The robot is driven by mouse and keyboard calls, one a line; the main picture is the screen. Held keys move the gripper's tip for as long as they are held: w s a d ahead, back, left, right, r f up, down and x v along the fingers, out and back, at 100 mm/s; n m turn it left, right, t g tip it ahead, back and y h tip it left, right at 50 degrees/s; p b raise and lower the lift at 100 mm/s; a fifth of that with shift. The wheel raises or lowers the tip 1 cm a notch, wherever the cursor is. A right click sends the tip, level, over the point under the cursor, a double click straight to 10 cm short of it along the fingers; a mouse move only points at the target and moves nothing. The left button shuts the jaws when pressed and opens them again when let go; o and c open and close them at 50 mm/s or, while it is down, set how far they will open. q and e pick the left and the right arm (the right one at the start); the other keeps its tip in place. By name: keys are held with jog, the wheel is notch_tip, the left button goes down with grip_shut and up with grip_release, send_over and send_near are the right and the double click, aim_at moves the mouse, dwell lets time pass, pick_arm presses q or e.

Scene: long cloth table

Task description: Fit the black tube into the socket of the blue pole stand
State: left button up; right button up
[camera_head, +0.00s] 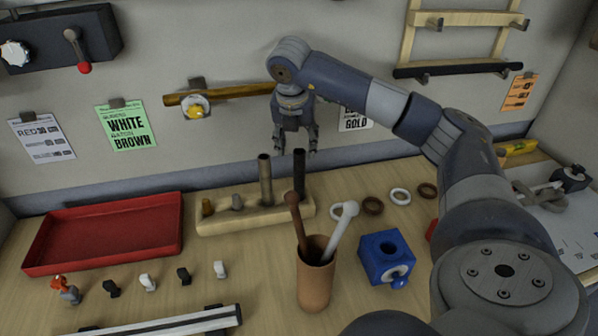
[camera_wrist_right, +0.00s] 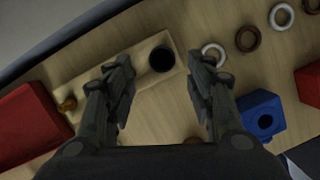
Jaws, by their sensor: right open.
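The black tube (camera_head: 299,172) stands upright in the right end of a wooden block (camera_head: 240,215). The wrist view looks down on its dark round top (camera_wrist_right: 162,60). My right gripper (camera_head: 295,148) points down above the black tube, open and empty. In the wrist view its fingers (camera_wrist_right: 160,64) lie either side of the tube top. My left gripper is out of view.
A brown tube (camera_head: 265,182) stands left of the black one. A terracotta cup (camera_head: 315,280) with two sticks stands in front of the block. Rings (camera_head: 373,205) lie right of the block. A red tray (camera_head: 105,235) and several small figures are at left.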

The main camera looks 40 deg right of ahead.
aim_at(299, 159)
jog(key=shift+p+x, duration=0.3)
jog(key=shift+x, duration=0.65)
jog(key=p+x, duration=0.1)
jog(key=x, duration=0.1)
jog(key=p+x, duration=0.1)
jog(key=x, duration=0.1)
jog(key=shift+d+f, duration=0.1)
jog(key=shift+d, duration=0.2)
jog(key=shift+f, duration=0.3)
grip_shut()
